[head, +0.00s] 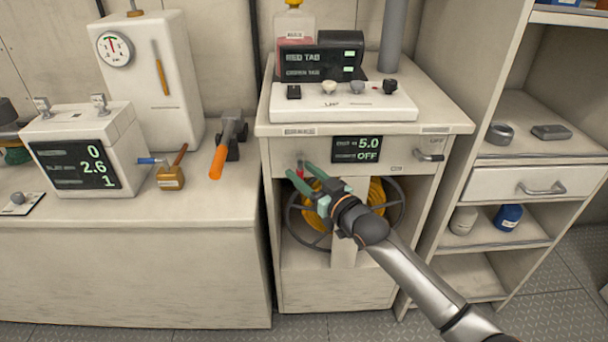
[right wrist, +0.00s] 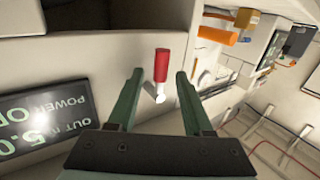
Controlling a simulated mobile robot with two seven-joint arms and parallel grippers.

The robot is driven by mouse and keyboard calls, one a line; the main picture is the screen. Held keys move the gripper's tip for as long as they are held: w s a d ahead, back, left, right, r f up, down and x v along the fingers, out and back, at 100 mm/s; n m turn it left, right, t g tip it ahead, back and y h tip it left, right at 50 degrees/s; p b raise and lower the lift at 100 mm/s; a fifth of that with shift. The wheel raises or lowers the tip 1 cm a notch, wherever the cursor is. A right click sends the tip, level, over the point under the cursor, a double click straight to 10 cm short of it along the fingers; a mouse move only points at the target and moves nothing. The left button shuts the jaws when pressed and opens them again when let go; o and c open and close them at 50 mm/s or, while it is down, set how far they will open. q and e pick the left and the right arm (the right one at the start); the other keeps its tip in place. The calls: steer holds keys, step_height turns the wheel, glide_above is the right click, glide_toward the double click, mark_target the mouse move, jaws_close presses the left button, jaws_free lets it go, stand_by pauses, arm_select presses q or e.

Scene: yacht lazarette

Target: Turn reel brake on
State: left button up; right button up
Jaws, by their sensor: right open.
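A small lever with a red handle (head: 299,173) sits on the front panel of the reel cabinet (head: 283,152), left of the display. In the right wrist view the red handle (right wrist: 161,65) stands on a pale metal stem. The yellow reel (head: 376,197) sits in the opening below, partly hidden by my right arm. My right gripper (head: 300,172) is open at the lever. In the right wrist view its green fingertips (right wrist: 158,74) lie on either side of the handle, with gaps showing on both sides. My left gripper is not in view.
The dark display (head: 357,143) reads 5.0 and OFF. A small handle (head: 430,156) is on the panel's right. A white switch box (head: 343,103) stands on top. An orange-handled tool (head: 222,150) lies on the left counter; shelves (head: 525,150) stand right.

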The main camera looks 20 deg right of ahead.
steer(key=shift+c, duration=0.4)
jaws_close()
stand_by(1.0)
